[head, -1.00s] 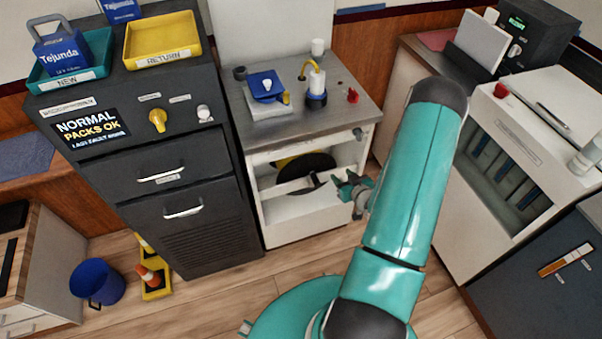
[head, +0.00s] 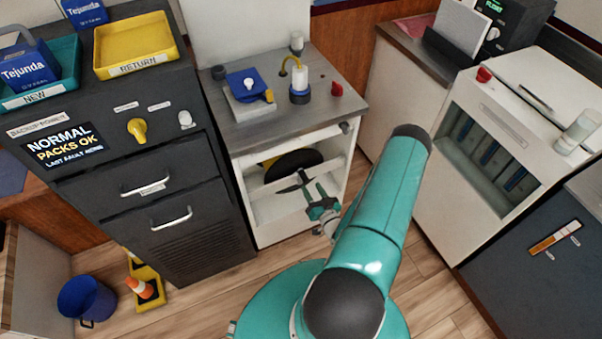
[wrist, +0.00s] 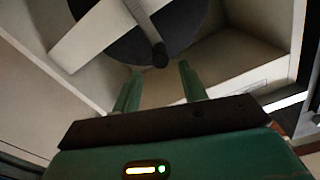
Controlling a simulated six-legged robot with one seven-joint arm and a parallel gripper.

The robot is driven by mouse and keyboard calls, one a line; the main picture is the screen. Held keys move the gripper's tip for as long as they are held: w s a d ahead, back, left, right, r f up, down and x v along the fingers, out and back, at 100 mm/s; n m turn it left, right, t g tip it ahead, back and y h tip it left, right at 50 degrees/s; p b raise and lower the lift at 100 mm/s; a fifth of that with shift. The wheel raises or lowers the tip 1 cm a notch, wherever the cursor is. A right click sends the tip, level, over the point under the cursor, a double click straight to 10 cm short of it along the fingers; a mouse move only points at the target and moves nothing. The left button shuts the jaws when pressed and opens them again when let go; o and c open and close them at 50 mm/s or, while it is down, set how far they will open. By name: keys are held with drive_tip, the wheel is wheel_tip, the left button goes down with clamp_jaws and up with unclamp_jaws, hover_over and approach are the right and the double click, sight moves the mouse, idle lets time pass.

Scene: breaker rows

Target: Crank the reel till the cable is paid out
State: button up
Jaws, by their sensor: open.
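The reel is a black disc (head: 300,159) inside the open white cabinet (head: 262,213), behind a pale crossbar. It fills the top of the wrist view (wrist: 185,25). A light crank arm (wrist: 139,12) runs across its face to a dark knob (wrist: 160,54). My gripper (head: 315,190) is open and empty in front of the cabinet opening. In the wrist view its fingers (wrist: 160,79) point towards the knob, one to either side below it, with the knob not gripped.
The cabinet's walls and crossbar (wrist: 88,38) frame the opening closely. A dark drawer cabinet (head: 160,190) stands to the left, and a white unit with a window (head: 470,205) to the right. A blue bin (head: 86,298) and an orange cone (head: 139,287) are on the floor.

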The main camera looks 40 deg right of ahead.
sight(301, 171)
drive_tip(key=x, duration=0.8)
drive_tip(key=shift+w, duration=0.15)
clamp_jaws()
